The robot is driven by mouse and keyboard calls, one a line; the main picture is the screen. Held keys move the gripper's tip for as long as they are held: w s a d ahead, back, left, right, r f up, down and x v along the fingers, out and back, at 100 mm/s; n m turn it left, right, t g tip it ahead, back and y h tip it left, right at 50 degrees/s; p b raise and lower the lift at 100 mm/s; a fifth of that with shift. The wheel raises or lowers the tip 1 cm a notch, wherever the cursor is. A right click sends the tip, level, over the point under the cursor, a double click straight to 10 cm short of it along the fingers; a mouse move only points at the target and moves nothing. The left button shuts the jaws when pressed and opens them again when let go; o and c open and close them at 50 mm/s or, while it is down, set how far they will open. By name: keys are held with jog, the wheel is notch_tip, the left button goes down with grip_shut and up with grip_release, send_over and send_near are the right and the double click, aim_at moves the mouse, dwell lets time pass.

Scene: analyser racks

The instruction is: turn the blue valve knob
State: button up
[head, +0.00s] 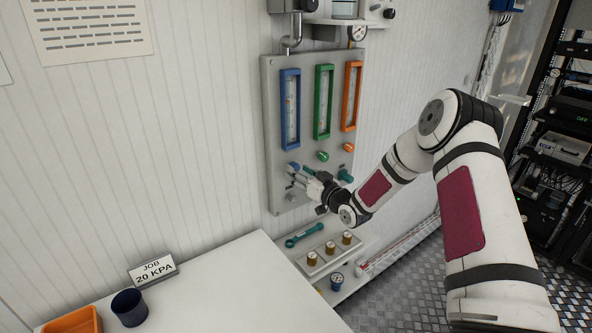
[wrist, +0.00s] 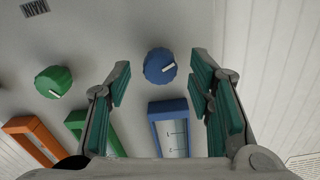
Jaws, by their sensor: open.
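The blue valve knob (wrist: 158,66) is round and ridged with a white pointer mark, on the grey panel (wrist: 140,25) in the wrist view. My gripper (wrist: 161,75) is open, with teal-padded fingers on either side of the knob in the picture. Gaps show on both sides, and I see no contact. In the head view the blue knob (head: 293,167) is small, below the blue-framed gauge (head: 290,109) and partly hidden by my gripper (head: 297,180), which reaches to the panel's lower left.
A green knob (wrist: 53,81) sits beside the blue one, and an orange knob (head: 348,147) is farther right. A "JOB 20 KPA" sign (head: 153,270) and dark cup (head: 129,308) stand on the white table (head: 235,290).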

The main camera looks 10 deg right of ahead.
jog(key=shift+x, duration=1.25)
grip_shut()
jog(key=shift+d+m+b, duration=0.1)
jog(key=shift+m+b, duration=0.2)
jog(key=shift+m, duration=1.4)
grip_release()
